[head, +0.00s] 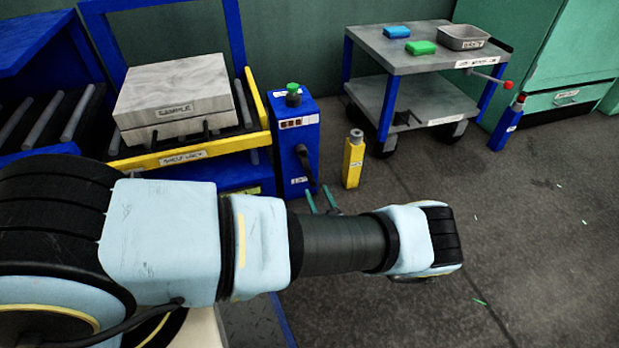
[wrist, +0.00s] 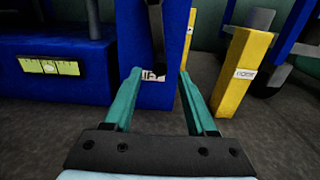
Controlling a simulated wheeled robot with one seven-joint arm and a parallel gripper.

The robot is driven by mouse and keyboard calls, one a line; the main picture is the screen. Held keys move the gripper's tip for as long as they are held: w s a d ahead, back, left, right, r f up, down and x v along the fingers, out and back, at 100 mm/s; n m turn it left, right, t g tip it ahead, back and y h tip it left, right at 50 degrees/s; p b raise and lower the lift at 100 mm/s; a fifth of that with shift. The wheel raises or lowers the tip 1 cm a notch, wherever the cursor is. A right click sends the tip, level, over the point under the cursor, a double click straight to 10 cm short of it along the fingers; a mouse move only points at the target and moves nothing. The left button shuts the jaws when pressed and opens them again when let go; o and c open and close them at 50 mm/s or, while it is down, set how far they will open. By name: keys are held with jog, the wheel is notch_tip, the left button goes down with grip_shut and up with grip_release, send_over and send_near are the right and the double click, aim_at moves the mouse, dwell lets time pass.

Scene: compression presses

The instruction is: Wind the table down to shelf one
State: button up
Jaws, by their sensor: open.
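The table (head: 190,152) is a yellow-edged roller platform in a blue frame, bearing a pale block labelled SAMPLE (head: 173,92). Beside it stands a blue control box (head: 295,135) with a green button on top. A black crank handle (head: 304,160) hangs on the box's front; it also shows in the wrist view (wrist: 157,38). My gripper (head: 322,198) is low in front of the box. In the wrist view my gripper (wrist: 159,72) is open, with the box's lower front beyond its teal fingers and nothing visible between them. A yellow-green scale plate (wrist: 50,66) sits on the blue base.
A yellow post (head: 353,162) stands right of the box, close to my right finger's side in the wrist view. A grey trolley (head: 405,60) holds a blue block, a green block and a metal tray. A blue post (head: 507,125) stands further right. Open floor lies at right.

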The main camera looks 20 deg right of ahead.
aim_at(310, 176)
jog(key=w, duration=0.2)
jog(key=w+b, duration=0.1)
jog(key=w, duration=0.2)
jog(key=w+d+b, duration=0.1)
jog(key=w, duration=0.2)
jog(key=shift+w, duration=0.25)
jog(key=shift+c, duration=0.4)
grip_shut()
dwell(0.6)
